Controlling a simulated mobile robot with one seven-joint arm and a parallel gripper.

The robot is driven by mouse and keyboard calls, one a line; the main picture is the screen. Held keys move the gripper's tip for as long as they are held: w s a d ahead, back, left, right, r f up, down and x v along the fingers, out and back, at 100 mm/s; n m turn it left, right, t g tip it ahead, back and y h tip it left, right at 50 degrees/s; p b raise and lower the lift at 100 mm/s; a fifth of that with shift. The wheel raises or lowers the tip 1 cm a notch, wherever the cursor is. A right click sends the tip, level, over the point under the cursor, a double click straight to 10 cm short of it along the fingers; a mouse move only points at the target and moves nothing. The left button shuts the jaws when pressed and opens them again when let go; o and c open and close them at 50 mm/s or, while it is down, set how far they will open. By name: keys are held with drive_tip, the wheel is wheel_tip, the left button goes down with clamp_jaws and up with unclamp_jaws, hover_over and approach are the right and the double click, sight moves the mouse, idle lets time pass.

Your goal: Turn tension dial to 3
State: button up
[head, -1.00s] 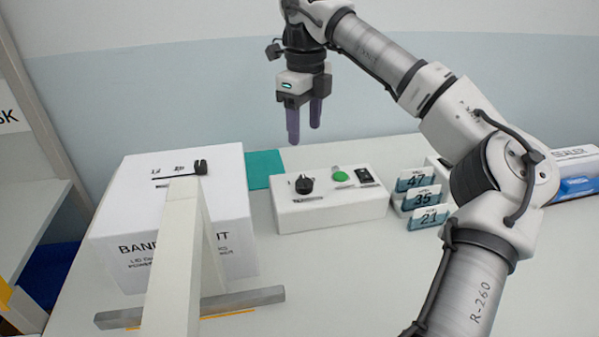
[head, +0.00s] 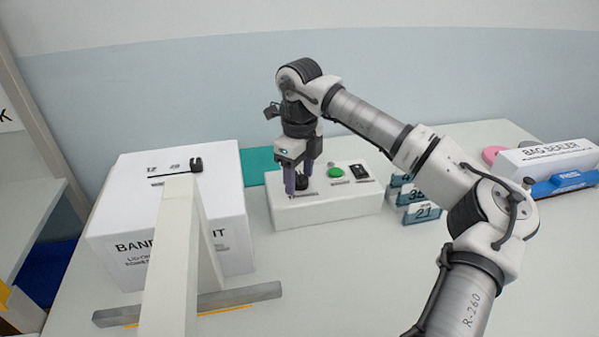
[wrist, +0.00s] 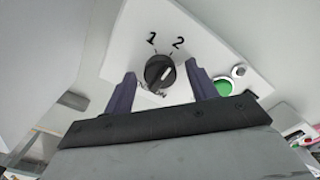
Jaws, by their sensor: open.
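The tension dial is a round black knob (head: 302,184) on top of a white control box (head: 345,208). My gripper (head: 299,180) is open, pointing down over the dial. Its purple fingers stand on either side of the knob, and I cannot tell if they touch it.
A green button (wrist: 223,87) sits right of the dial, close to the right finger. A black switch plate (head: 361,173) lies further right. Numbered cards (head: 421,212) stand right of the box. A large white box (head: 130,215) stands left, behind a pale post (head: 170,260).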

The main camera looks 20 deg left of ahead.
drive_tip(key=c, duration=1)
drive_tip(key=shift+m, duration=0.3)
drive_tip(key=m+b, duration=0.1)
drive_tip(key=m, duration=0.2)
drive_tip(key=shift+m+b, duration=0.9)
drive_tip(key=shift+m, duration=1.8)
drive_tip(key=o, duration=1)
